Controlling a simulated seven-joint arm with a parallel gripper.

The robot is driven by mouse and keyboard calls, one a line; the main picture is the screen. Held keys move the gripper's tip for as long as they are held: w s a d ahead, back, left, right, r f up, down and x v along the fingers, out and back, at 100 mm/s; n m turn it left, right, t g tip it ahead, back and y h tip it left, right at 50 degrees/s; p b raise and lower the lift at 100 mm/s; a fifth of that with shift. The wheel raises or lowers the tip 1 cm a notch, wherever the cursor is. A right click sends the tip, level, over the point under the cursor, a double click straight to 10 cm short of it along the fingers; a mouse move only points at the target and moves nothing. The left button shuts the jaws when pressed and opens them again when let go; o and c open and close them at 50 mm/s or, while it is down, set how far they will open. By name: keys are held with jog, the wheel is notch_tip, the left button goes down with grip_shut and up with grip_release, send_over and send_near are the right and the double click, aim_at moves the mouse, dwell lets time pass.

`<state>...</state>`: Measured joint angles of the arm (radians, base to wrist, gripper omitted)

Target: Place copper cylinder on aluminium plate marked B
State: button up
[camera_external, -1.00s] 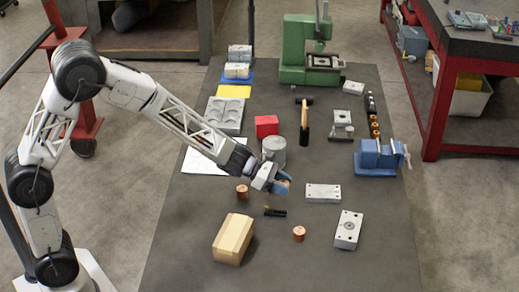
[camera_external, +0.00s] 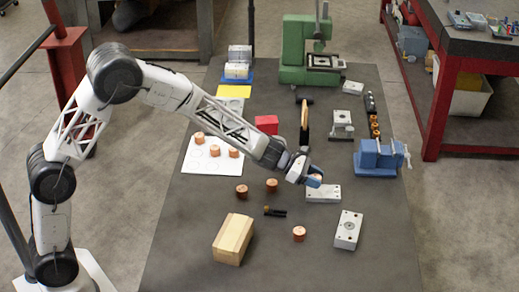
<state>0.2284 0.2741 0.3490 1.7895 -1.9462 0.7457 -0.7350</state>
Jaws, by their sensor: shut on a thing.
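My gripper (camera_external: 311,180) is shut on a copper cylinder (camera_external: 315,177), which is mostly hidden by the fingers. It is at the far left part of a flat aluminium plate (camera_external: 325,195); I cannot tell whether the cylinder touches the plate. A second aluminium plate (camera_external: 347,230), with a round feature in its middle, lies nearer the front right. The letters on the plates are too small to read. Other copper cylinders stand on the mat, one at left (camera_external: 241,191), one near the middle (camera_external: 271,185) and one in front (camera_external: 299,234).
A wooden block (camera_external: 233,240) and a small black object (camera_external: 275,211) lie in front. A white sheet (camera_external: 198,164) with copper cylinders is at left. A hammer (camera_external: 304,125), red block (camera_external: 266,124) and blue vise (camera_external: 379,157) stand behind. The front right mat is clear.

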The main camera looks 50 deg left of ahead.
aim_at(323, 191)
jog(key=shift+w+d+f, duration=0.1)
jog(key=shift+w+d, duration=0.2)
jog(key=shift+w, duration=0.55)
jog(key=shift+w+d+f, duration=0.1)
jog(key=shift+w+d, duration=0.2)
jog(key=shift+w, duration=0.55)
jog(key=shift+f, duration=1.7)
jog(key=shift+f, duration=0.15)
jog(key=o, duration=1.1)
jog(key=shift+a, duration=0.1)
jog(key=shift+s+a+r, duration=0.3)
jog(key=shift+a+r, duration=0.1)
jog(key=shift+v, duration=5.35)
